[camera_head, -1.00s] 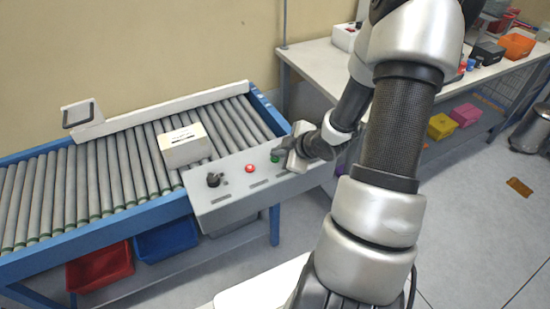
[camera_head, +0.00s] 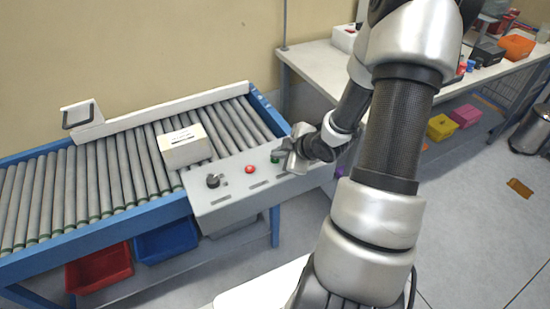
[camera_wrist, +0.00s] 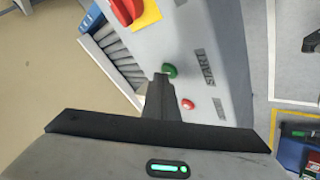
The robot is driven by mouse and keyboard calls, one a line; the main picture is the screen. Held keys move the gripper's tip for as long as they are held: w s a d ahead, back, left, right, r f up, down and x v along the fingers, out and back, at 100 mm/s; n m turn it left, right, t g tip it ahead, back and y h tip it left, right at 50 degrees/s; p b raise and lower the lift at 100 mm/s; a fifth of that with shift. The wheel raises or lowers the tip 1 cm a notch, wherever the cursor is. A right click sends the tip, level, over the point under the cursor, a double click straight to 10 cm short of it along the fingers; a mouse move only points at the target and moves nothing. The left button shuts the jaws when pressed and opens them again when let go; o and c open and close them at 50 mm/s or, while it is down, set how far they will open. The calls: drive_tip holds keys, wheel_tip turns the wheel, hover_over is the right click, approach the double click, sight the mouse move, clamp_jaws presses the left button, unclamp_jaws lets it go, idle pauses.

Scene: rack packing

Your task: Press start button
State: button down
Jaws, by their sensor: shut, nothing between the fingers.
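The green start button (camera_head: 275,160) sits on the grey control panel (camera_head: 230,203), to the right of a red button (camera_head: 249,169). In the wrist view the green button (camera_wrist: 170,71) is beside the printed word START. My gripper (camera_head: 279,152) is shut and empty, with its tip right at the green button. In the wrist view my gripper's fingertips (camera_wrist: 162,80) appear just beside the button's edge; I cannot tell whether they touch it. The red button (camera_wrist: 188,104) also shows there.
A white box (camera_head: 185,148) rests on the roller conveyor (camera_head: 100,180) behind the panel. In the wrist view a red rotary switch (camera_wrist: 126,10) on a yellow plate is near the top. A white table (camera_head: 325,65) stands behind my arm.

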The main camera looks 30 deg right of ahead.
sight(278, 161)
drive_tip(key=shift+r+p, duration=0.35)
drive_tip(key=shift+r, duration=0.25)
wheel_tip(278, 161, up, 5)
drive_tip(key=p, duration=0.4)
drive_tip(key=shift+p, duration=0.3)
